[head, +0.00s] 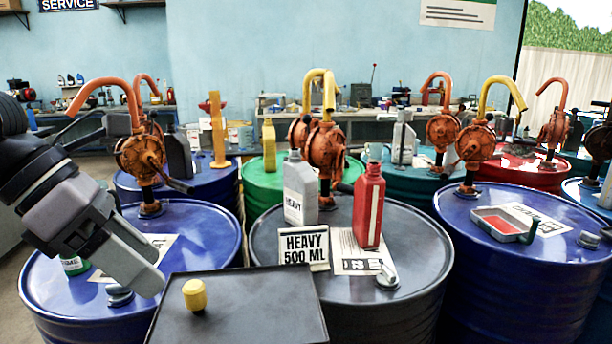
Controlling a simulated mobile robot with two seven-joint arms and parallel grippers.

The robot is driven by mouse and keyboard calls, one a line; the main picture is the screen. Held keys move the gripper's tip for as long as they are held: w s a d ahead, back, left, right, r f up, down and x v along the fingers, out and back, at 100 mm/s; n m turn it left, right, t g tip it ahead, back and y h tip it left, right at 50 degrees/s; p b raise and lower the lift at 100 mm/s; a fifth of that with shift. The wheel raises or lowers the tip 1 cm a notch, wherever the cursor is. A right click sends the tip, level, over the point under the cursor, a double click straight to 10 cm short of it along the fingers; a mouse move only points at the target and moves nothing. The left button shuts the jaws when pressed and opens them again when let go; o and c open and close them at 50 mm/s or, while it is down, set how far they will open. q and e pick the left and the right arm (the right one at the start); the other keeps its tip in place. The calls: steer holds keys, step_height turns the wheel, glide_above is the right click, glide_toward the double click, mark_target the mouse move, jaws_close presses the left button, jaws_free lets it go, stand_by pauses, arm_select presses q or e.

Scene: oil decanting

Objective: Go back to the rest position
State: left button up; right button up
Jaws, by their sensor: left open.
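My left gripper (138,268) comes in from the left over the blue drum (205,235) at the left. Its jaws are open, point down to the right and hold nothing that I can see. It hides part of the drum top and of a small green-labelled container (75,265). My right gripper does not show clearly in the head view.
A dark tray (255,305) with a yellow cap (194,294) is at the front. The grey drum (420,255) bears a grey bottle (299,190), a red bottle (369,208) and a "HEAVY 500 ML" sign (304,248). Orange-handled pumps stand on several drums.

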arm_select(q)
steer(key=s+d+r+n+g+h, duration=0.15)
steer(key=d+r+n+h, duration=0.3)
steer(key=d+h, duration=1.05)
steer(key=w+a+f+n+t+y, duration=0.2)
steer(key=w+a+n+t+y, duration=0.25)
steer(key=n+t, duration=0.65)
steer(key=w+a+f+n+t+y, duration=0.25)
steer(key=n+t+y, duration=0.25)
steer(key=n+t, duration=0.6)
steer(key=w+a+f+n+g+y, duration=0.2)
steer(key=a+f+n+g+y, duration=0.35)
steer(key=f+n+y, duration=0.6)
steer(key=s+a+f+n+g, duration=0.2)
steer(key=s+f+g, duration=0.15)
steer(key=f, duration=0.45)
steer(key=s+a+f+n+g, duration=0.2)
steer(key=s+f+g, duration=0.15)
steer(key=f, duration=0.35)
steer(key=s+f+n+g, duration=0.2)
steer(key=s+f+g, duration=0.65)
steer(key=s, duration=0.65)
steer(key=w+d+f+t+h, duration=0.1)
steer(key=w+d+f+t, duration=0.1)
steer(key=w+f+t, duration=0.3)
steer(key=shift+w+f+t+p, duration=0.35)
steer(key=shift+f+t, duration=1.5)
steer(key=shift+f, duration=0.6)
